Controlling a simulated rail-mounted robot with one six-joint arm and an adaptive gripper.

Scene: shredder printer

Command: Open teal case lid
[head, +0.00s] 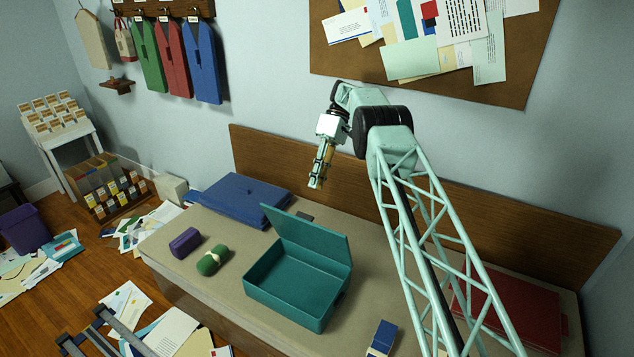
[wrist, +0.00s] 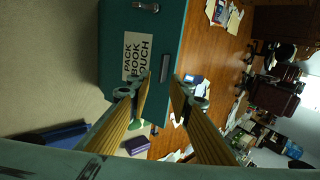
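The teal case (head: 318,312) sits on the long beige-topped bench in the head view. Its lid (head: 308,238) stands raised at the back, and the inside looks empty. My gripper (head: 316,182) hangs above and behind the raised lid, apart from it in the picture, fingers pointing down. In the wrist view my gripper (wrist: 161,82) has its two yellow fingers spread with nothing held between them. Beyond the fingertips a teal face, apparently the outside of the lid (wrist: 115,20), shows a white label (wrist: 138,58) reading "PACK BOOK POUCH" and a dark slot.
On the bench (head: 222,291) are a blue case (head: 245,200), a purple pouch (head: 185,243), a green roll (head: 212,260), a blue-and-white box (head: 382,338) and a red case (head: 515,312). A wooden backboard (head: 290,165) rises behind. Papers litter the floor at left.

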